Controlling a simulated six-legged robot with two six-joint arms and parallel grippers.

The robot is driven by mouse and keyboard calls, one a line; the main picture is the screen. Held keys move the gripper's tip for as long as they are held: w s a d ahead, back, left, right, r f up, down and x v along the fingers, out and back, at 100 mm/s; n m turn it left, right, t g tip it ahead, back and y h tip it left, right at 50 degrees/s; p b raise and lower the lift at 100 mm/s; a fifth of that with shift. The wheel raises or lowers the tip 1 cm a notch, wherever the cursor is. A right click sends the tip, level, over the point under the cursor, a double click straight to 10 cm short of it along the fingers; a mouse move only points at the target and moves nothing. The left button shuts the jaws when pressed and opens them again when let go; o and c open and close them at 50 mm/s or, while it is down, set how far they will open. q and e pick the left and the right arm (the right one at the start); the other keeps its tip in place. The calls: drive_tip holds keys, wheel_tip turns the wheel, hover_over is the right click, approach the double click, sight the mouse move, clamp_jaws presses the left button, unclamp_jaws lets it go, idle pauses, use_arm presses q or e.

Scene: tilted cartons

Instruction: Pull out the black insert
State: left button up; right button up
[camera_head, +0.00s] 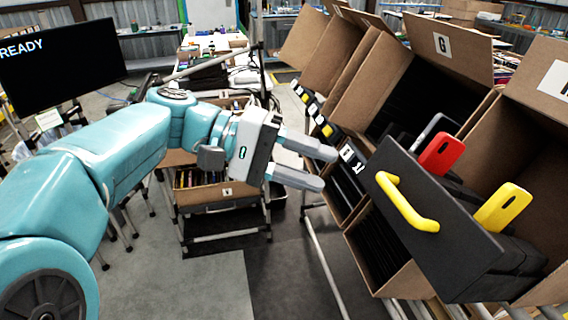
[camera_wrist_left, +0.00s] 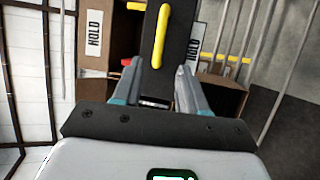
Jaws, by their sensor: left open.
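The black insert (camera_head: 424,235) is a dark box-like piece with a yellow handle (camera_head: 405,203) on its front face. It sits tilted, partly out of a carton on the right in the head view. In the left wrist view the insert (camera_wrist_left: 178,48) and its yellow handle (camera_wrist_left: 161,37) lie straight ahead, beyond the fingertips. My left gripper (camera_head: 330,169) is open and empty, to the left of the handle and apart from it. Its two fingers also show in the left wrist view (camera_wrist_left: 166,80). My right gripper is not in view.
Red (camera_head: 436,153) and yellow (camera_head: 502,207) handled pieces stick up behind the insert's front. Tilted cardboard cartons (camera_head: 372,85) line the rack on the right. A lower cart with a carton (camera_head: 216,195) stands behind my left arm. A monitor (camera_head: 62,66) is at far left. Bare floor shows below the gripper.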

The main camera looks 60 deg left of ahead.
use_arm(q)
drive_tip(key=v, duration=0.4)
drive_tip(key=shift+d, duration=0.1)
idle(0.4)
